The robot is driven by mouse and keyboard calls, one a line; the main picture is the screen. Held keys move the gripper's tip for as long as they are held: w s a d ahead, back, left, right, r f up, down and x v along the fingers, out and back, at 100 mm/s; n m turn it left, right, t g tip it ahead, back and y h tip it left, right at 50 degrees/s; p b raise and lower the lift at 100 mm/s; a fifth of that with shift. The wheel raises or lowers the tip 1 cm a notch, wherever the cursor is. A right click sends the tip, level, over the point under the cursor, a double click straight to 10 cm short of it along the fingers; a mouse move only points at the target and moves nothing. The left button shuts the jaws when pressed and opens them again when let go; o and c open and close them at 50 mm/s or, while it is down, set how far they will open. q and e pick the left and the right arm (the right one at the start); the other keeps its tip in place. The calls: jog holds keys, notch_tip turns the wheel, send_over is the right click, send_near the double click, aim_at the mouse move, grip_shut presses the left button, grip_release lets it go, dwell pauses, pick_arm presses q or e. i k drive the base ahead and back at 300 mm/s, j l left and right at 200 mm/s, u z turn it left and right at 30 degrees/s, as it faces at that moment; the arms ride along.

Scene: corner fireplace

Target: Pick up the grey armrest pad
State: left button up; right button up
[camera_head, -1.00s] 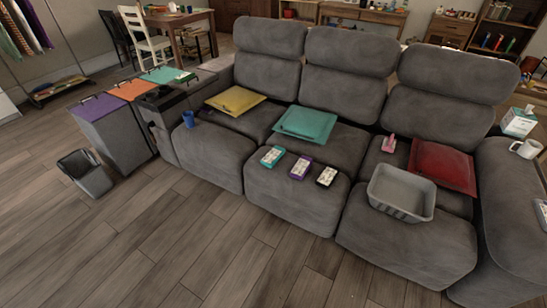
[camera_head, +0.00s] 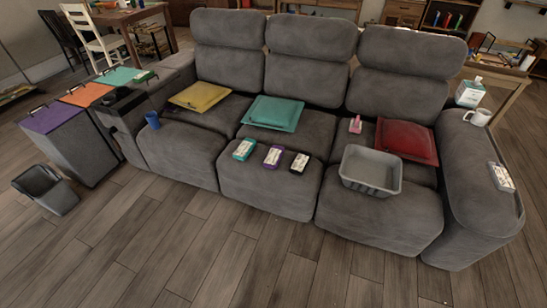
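The grey sofa (camera_head: 170,145) fills the middle of the view. Its right armrest (camera_head: 462,165) has a grey padded top, with a white mug (camera_head: 478,117) towards its back and a small white-labelled pack (camera_head: 502,177) nearer its front. I cannot tell whether a separate grey armrest pad lies there or whether the padding is part of the sofa. Neither of my grippers is in view.
Lidded bins and an open bin (camera_head: 45,188) stand left. The front floor is clear.

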aim_at(500, 177)
jog(key=z, duration=1.85)
jog(key=i+l+u, duration=0.15)
jog(key=u, duration=0.3)
jog(key=i+l+u, duration=0.2)
jog(key=u, duration=0.2)
jog(key=i+l+u, duration=0.15)
jog(key=l+u, duration=0.3)
jog(key=i+l, duration=0.15)
jog(key=l, duration=0.3)
jog(key=i+l+u, duration=0.15)
jog(key=l, duration=0.3)
jog(key=i+l, duration=0.1)
jog(key=l, duration=0.35)
jog(key=i+l+u, duration=0.1)
jog(key=l, duration=0.35)
jog(key=i+l+u, duration=0.1)
jog(key=l, duration=0.35)
